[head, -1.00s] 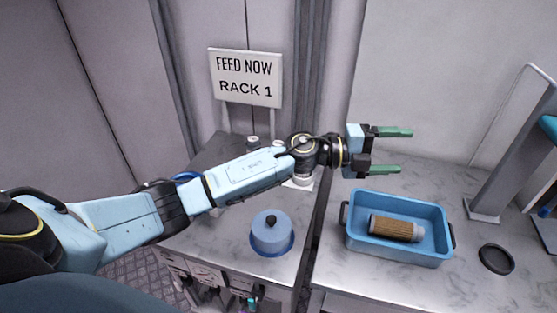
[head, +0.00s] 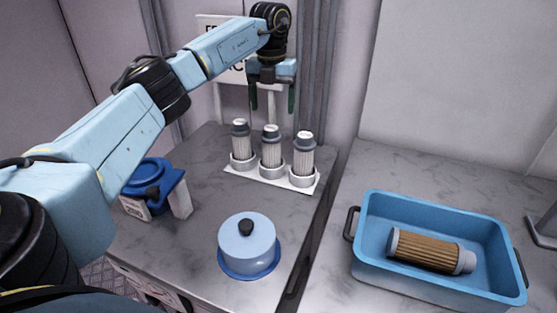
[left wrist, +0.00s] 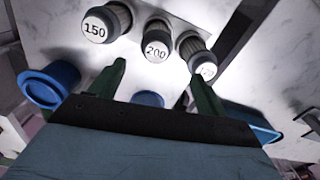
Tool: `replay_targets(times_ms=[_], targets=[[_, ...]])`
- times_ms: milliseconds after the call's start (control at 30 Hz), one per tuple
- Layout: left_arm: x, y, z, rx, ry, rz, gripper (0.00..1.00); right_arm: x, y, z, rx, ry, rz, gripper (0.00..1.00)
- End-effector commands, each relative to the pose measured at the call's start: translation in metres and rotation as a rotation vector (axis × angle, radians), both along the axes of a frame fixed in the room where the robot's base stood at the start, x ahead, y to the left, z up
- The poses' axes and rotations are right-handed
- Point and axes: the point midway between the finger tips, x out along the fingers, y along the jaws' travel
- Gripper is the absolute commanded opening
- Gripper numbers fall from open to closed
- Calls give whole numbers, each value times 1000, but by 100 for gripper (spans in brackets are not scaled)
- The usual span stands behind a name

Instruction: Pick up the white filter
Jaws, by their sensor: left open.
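Three white pleated filters with grey caps stand upright in a row in white cups on a white base plate (head: 246,175): the left filter (head: 241,143), the middle filter (head: 271,150) and the right filter (head: 304,158). In the left wrist view their tops show: one reads 150 (left wrist: 95,27), one 200 (left wrist: 156,49), and the third label (left wrist: 205,70) is hard to read. My left gripper (head: 273,105) is open, pointing down, empty, above and behind the row. A brown filter (head: 432,251) lies in the blue tray (head: 437,204). My right gripper is not seen.
A light blue lidded pot (head: 247,240) stands in front of the filters. A blue device (head: 153,177) is at the left. A sign (head: 213,33) stands at the back, partly hidden by my arm. A dark gap separates the two counters.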

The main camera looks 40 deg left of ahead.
Motion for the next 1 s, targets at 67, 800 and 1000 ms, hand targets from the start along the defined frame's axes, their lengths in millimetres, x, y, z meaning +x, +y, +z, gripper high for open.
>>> replay_targets(times_ms=[67, 800, 1000], targets=[[-2, 4, -7, 8, 9, 9, 76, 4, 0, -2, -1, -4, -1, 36], [-1, 5, -103, 7, 10, 9, 76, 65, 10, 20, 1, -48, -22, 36], [-1, 6, -127, 7, 10, 8, 76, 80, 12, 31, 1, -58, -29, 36]])
